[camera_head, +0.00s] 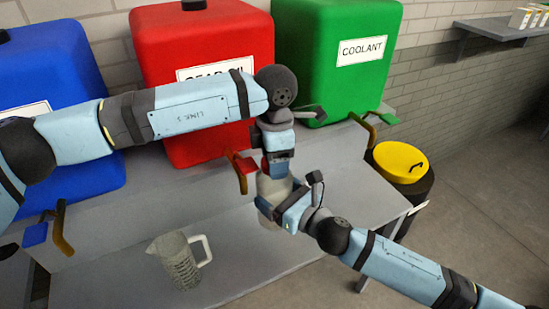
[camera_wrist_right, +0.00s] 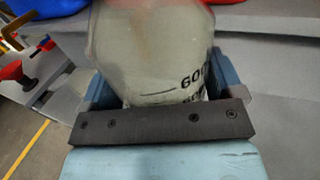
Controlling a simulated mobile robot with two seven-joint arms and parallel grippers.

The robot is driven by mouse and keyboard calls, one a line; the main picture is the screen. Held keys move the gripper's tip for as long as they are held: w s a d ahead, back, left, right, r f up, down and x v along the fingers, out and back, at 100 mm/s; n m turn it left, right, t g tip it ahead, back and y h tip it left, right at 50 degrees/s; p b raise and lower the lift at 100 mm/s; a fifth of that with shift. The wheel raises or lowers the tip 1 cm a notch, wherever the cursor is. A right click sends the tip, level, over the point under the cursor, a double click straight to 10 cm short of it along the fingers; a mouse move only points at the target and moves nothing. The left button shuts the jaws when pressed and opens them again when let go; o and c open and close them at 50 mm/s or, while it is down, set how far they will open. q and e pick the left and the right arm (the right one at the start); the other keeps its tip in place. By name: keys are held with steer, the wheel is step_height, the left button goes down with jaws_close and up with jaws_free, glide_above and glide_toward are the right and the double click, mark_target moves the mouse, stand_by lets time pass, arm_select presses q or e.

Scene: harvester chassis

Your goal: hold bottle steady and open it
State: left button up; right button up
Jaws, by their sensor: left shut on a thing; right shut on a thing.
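The bottle (camera_head: 271,187), pale grey-green, stands roughly upright above the worktable, between my two grippers. It also fills the middle of the right wrist view (camera_wrist_right: 150,65), where dark printed marks reading about 600 show on its side. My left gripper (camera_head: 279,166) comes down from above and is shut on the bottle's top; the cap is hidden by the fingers. My right gripper (camera_head: 280,207) is shut around the bottle's body from the right, with its blue fingers on both sides in the right wrist view (camera_wrist_right: 160,88). Whether the bottle's base touches the table is unclear.
A clear measuring jug (camera_head: 180,260) stands on the grey worktable (camera_head: 110,275) at the front left. Blue (camera_head: 50,80), red (camera_head: 205,65) and green COOLANT (camera_head: 335,55) tanks stand behind. A yellow-lidded black bin (camera_head: 400,160) is at the right. The table's front middle is clear.

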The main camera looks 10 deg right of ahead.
arm_select(q)
steer(key=n, duration=0.7)
steer(key=o, duration=1)
